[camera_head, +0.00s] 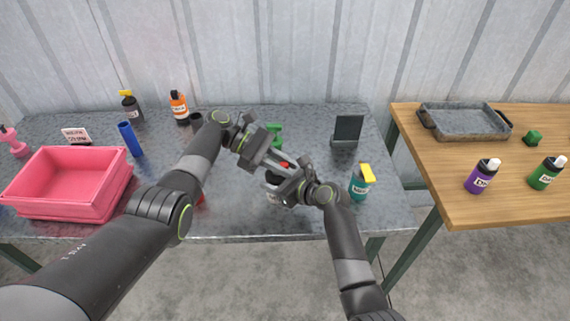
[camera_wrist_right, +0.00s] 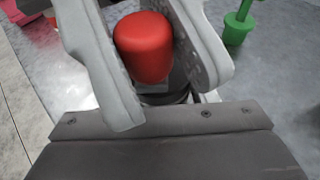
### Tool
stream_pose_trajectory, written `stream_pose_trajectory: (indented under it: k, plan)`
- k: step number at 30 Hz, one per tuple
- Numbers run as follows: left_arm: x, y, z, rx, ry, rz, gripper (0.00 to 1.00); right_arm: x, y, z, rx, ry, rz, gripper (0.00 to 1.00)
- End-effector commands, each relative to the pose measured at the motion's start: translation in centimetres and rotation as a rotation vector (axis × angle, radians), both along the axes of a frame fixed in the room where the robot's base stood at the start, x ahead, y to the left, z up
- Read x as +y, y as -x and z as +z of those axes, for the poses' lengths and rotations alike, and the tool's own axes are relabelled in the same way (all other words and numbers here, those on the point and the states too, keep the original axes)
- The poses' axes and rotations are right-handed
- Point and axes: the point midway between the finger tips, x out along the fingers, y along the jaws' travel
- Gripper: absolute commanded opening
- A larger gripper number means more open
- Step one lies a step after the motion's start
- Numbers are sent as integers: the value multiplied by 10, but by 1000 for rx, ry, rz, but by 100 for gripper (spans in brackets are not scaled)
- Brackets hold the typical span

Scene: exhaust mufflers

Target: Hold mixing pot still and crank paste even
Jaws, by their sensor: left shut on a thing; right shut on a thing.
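The mixing pot (camera_head: 272,197) stands near the front edge of the grey table, mostly hidden under my two grippers. Its red crank knob (camera_wrist_right: 143,46) shows large in the right wrist view, between the fingers of my right gripper (camera_wrist_right: 150,60). In the head view my right gripper (camera_head: 287,172) reaches in from the front right and is shut on the knob. My left gripper (camera_head: 268,165) comes in from the left above the pot and is shut. What it grips is hidden in the head view, but it is at the pot. The paste is not visible.
A pink bin (camera_head: 68,182) stands at the left. A teal bottle (camera_head: 361,184) with a yellow cap is right of the pot, and a dark stand (camera_head: 347,130) is behind. A green object (camera_head: 275,134) sits behind the grippers. A wooden table (camera_head: 480,205) holds a tray (camera_head: 465,122) and bottles.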

Motion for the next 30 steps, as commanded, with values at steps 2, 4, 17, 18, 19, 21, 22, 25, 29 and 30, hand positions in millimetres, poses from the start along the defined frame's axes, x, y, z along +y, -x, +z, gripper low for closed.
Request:
stream_pose_trajectory:
  k: [2,4,17,18,19,21,22,25,29,30]
  plan:
    - [3,-1,-2,1,-9,-14,0,0,0,1,-1,-2,1,26]
    - [4,0,-3,2,-9,-29,0,0,0,1,-1,-2,1,26]
    - [6,2,-3,3,-6,-63,0,0,0,1,-2,-2,-1,26]
    - [6,2,-3,3,-6,-63,0,0,0,1,-2,-2,-1,26]
    - [6,2,-3,3,-6,-63,0,-1,0,1,-2,-2,-1,26]
    - [6,2,-3,4,-7,-62,0,-1,0,1,-2,-2,-2,26]
    - [6,2,-3,4,-7,-62,0,-1,0,1,-2,-2,-2,26]
    - [6,2,-3,5,-6,-62,22,-1,-1,1,-2,-2,-2,26]
    - [5,2,-2,3,-4,-63,39,-1,0,1,-2,-2,-2,26]
    - [5,2,-2,4,-3,-63,42,0,0,1,-2,-1,-1,26]
